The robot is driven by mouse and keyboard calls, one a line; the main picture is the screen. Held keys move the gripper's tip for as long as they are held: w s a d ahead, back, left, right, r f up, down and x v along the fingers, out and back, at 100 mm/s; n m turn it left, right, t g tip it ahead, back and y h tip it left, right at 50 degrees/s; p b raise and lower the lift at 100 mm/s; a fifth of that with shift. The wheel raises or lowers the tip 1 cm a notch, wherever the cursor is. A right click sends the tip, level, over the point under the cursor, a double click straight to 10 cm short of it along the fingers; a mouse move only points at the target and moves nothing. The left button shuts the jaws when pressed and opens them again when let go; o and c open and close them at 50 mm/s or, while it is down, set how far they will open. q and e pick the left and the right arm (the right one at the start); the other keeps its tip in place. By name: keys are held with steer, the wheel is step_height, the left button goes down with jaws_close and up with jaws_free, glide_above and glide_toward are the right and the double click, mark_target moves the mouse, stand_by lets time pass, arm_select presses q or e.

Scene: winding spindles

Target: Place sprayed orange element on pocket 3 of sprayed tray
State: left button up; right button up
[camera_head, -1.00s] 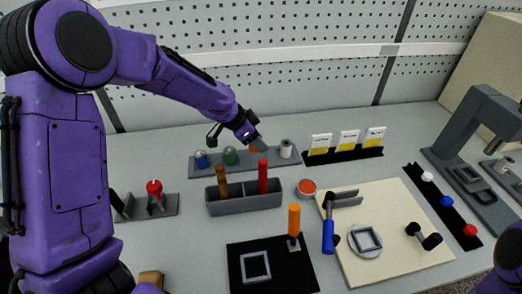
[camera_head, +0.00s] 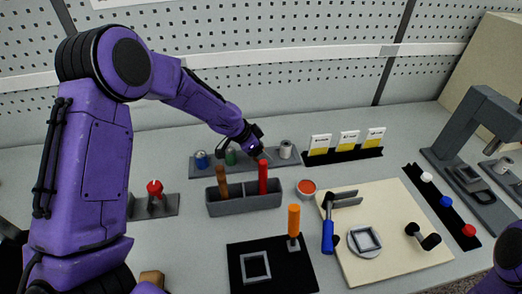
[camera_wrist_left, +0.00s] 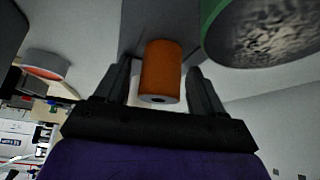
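In the left wrist view an orange cylinder (camera_wrist_left: 161,70), the sprayed orange element, stands between the two fingers of my left gripper (camera_wrist_left: 160,85). Gaps show beside it, so the fingers look open around it. In the head view my left gripper (camera_head: 260,152) is low over the grey tray (camera_head: 206,171), between a green cylinder (camera_head: 231,157) and a white-grey one (camera_head: 286,149); the orange element is hidden there. A blue cylinder (camera_head: 201,160) stands at the tray's left end. I cannot tell how the orange element sits in its pocket. My right gripper is out of view.
A grey box (camera_head: 245,207) with brown and red handles stands just in front of the tray. A red-topped round pot (camera_head: 307,188) and a cream board (camera_head: 400,270) are to the right. Labelled cards (camera_head: 348,141) stand right of the tray. A green cylinder (camera_wrist_left: 262,35) is close beside the right finger.

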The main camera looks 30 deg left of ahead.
arm_select(q)
steer(key=shift+r, duration=0.1)
steer(key=shift+s+a+r, duration=0.1)
steer(key=shift+r, duration=0.25)
steer(key=v, duration=1.1)
steer(key=shift+r+b, duration=0.25)
steer(key=shift+b, duration=0.1)
steer(key=shift+s, duration=0.1)
